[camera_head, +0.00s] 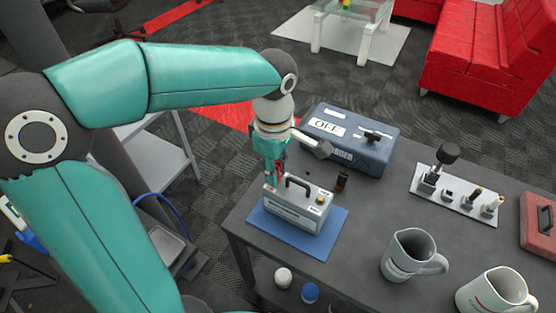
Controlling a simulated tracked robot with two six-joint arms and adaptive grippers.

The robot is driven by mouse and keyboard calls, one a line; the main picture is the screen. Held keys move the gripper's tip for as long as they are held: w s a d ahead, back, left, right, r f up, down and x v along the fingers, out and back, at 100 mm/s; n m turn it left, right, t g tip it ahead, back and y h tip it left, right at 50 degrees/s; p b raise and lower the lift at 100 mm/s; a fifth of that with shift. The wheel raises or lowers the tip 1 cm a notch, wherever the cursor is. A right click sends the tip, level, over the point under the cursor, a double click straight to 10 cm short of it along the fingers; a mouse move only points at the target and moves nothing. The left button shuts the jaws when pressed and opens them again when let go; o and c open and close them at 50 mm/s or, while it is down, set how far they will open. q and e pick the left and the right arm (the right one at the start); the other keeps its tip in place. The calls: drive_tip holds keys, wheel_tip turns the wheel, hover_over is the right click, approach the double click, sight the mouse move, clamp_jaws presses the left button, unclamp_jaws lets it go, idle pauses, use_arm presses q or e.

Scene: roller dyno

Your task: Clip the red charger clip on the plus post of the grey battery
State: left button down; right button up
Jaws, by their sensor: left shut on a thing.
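The grey battery (297,213), a light box with a dark carry handle, stands on a blue mat (336,222) on the dark table. A brass-coloured post (320,200) shows at its right end. My left gripper (274,183) points down over the battery's left end and is shut on the red charger clip (283,163), of which only a little red shows between the fingers. The gripper hides that end's post, so I cannot tell whether the clip touches it. My right gripper is not in view.
A blue-grey charger box (372,154) marked OFF stands behind the battery. A small black clip (343,179) is right of the battery. A switch plate (455,200), two mugs (408,255) (498,292) and a red box (540,222) stand to the right.

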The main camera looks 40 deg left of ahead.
use_arm(q)
drive_tip(key=shift+f, duration=0.25)
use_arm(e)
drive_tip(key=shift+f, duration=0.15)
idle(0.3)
use_arm(q)
drive_tip(key=c, duration=0.9)
unclamp_jaws()
drive_tip(key=shift+r, duration=0.2)
wheel_tip(320, 180, up, 12)
drive_tip(key=shift+w+a+f, duration=0.1)
drive_tip(key=shift+w+f, duration=0.05)
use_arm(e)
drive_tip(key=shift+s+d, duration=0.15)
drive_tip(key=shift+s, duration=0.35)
